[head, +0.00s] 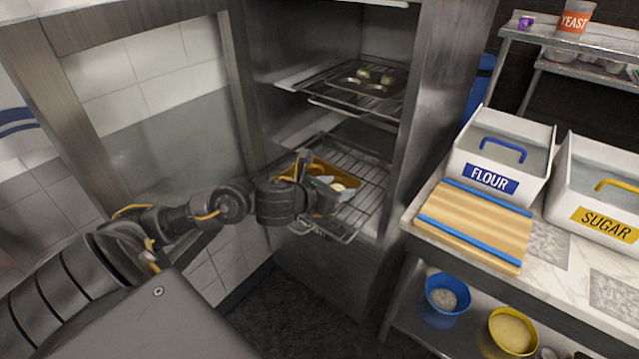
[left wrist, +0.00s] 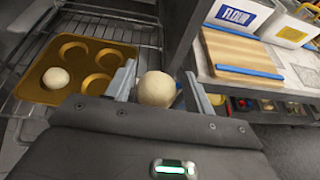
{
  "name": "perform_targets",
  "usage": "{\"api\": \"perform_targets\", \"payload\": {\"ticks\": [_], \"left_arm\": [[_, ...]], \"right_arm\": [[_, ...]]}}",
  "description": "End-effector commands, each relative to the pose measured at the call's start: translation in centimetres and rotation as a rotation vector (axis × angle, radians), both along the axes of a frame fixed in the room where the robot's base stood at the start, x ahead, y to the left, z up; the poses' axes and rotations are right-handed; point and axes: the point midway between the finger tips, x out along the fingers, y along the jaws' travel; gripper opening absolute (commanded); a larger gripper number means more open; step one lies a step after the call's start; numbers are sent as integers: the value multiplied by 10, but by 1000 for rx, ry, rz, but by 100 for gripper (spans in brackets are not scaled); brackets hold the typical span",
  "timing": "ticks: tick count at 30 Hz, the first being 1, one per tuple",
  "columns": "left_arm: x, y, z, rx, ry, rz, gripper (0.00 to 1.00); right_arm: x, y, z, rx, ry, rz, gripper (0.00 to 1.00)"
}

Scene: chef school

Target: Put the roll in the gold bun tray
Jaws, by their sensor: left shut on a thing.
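The roll (left wrist: 156,89) is a pale round ball of dough held between the two fingers of my left gripper (left wrist: 156,92). The gold bun tray (left wrist: 101,57) lies on a wire rack to the left in the left wrist view. One of its cups holds another pale roll (left wrist: 56,78); the other visible cups are empty. In the head view my left gripper (head: 318,184) is in front of the gold tray (head: 322,168) on the lower rack and hides much of it. My right gripper is not in view.
The steel cabinet (head: 415,130) stands with its glass door (head: 150,90) open to the left. An upper rack holds a dark tray (head: 368,83) with pale rolls. A counter at right bears a wooden board (head: 475,222), a flour bin (head: 503,150) and a sugar bin (head: 602,195).

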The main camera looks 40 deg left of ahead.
Motion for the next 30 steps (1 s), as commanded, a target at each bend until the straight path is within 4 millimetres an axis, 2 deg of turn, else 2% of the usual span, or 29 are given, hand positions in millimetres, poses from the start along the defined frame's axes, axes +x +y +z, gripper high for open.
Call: {"api": "perform_targets", "payload": {"ticks": [4,8,12,18,23,30], "left_arm": [[12,14,-10,0,4,-2,28],[29,42,-22,-1,4,0,28],[47,75,-37,-2,3,1,28],[61,102,-75,-3,1,0,28],[67,112,-90,-2,0,-1,28],[69,117,-96,-1,0,-1,28]], "right_arm": [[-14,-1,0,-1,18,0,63],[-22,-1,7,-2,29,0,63],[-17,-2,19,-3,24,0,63],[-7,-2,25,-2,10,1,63],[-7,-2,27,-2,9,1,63],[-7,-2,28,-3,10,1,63]]}}
